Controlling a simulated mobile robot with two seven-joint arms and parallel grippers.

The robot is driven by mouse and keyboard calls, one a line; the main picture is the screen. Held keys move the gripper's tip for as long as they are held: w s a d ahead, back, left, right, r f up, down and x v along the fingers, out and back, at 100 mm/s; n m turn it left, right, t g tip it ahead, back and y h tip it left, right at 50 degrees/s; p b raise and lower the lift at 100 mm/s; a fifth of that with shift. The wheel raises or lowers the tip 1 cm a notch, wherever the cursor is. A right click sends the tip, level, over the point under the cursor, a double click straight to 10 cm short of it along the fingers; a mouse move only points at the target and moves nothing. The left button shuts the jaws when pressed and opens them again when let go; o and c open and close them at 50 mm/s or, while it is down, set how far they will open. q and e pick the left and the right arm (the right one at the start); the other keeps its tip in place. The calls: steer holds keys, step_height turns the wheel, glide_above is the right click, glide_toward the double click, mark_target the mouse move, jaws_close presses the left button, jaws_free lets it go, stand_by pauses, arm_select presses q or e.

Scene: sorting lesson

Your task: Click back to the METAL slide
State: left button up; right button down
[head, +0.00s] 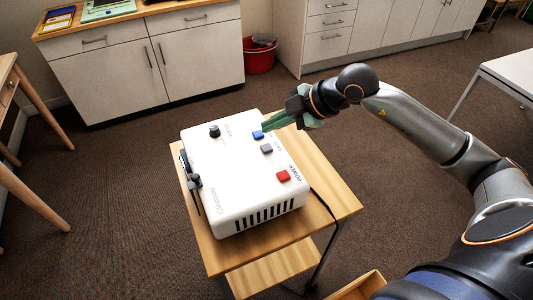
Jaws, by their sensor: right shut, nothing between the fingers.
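A white slide projector (228,172) sits on a small wooden stand (325,190). On its top are a blue button (258,135), a grey button (266,149), a red button (283,176) beside the word POWER, and a black knob (214,131). A dark lens part (194,181) is at its left side. My right gripper (265,129) is shut and empty, its green fingertips at the blue button. I cannot tell whether they touch it. The small labels by the blue and grey buttons are too small to read. No projected slide is in view. My left gripper is not in view.
White cabinets (145,62) line the back, with a red bucket (260,58) between them. A wooden table (8,85) is at the left and a white table (510,72) at the right. A wooden box edge (360,284) shows at the bottom. Carpet around the stand is clear.

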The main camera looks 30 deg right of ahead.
mark_target(272, 148)
step_height(272, 148, down, 3)
steer(key=shift+r+b, duration=0.1)
steer(key=shift+b, duration=0.6)
steer(key=shift+f, duration=0.3)
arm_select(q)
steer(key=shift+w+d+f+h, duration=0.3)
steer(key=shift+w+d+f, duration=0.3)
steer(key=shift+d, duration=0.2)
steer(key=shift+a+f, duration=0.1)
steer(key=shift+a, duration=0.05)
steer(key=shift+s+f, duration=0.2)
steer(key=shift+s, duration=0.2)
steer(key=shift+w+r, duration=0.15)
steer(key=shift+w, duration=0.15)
arm_select(e)
steer(key=shift+f, duration=0.1)
